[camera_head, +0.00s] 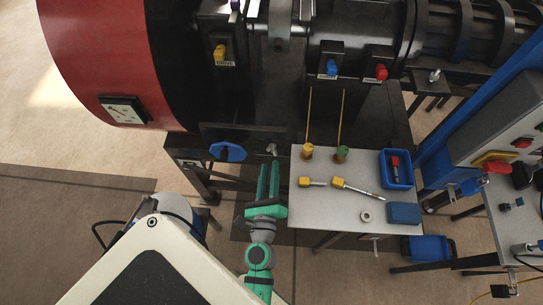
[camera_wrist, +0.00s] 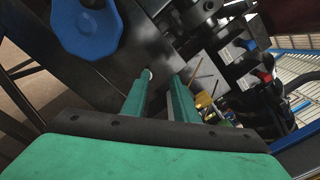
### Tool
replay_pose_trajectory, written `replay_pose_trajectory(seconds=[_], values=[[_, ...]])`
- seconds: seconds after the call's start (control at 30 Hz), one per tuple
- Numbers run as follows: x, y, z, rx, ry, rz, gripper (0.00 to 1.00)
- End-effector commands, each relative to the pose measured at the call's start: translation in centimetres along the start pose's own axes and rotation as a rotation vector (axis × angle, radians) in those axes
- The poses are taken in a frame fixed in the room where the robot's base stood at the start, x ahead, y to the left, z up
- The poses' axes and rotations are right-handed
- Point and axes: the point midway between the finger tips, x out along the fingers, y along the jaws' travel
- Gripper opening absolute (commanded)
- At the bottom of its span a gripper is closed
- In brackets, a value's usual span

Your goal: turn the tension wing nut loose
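A small silver fitting (camera_head: 272,149), which looks like the tension wing nut, sits on the dark front plate of the press in the head view. In the wrist view it is a pale spot (camera_wrist: 148,74) by the tip of the left finger, mostly hidden; its wings cannot be made out. My gripper (camera_head: 269,166) is just in front of it in the head view. The two green fingers are apart, with a clear gap and nothing visible between them, also in the wrist view (camera_wrist: 159,84). I cannot tell whether a finger touches the fitting.
A blue lobed knob (camera_head: 228,152) is on the same plate, left of my gripper. To the right, a grey table (camera_head: 326,212) carries yellow-handled tools (camera_head: 339,183), a blue tray (camera_head: 396,184) and a blue block (camera_head: 404,213). The press body rises behind.

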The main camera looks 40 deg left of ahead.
Motion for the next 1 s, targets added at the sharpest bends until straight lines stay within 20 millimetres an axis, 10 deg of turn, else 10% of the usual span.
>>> replay_pose_trajectory(seconds=[1.0], values=[[1.8, 2.7, -3.3, 0.001, -0.004, -0.006, 0.27]])
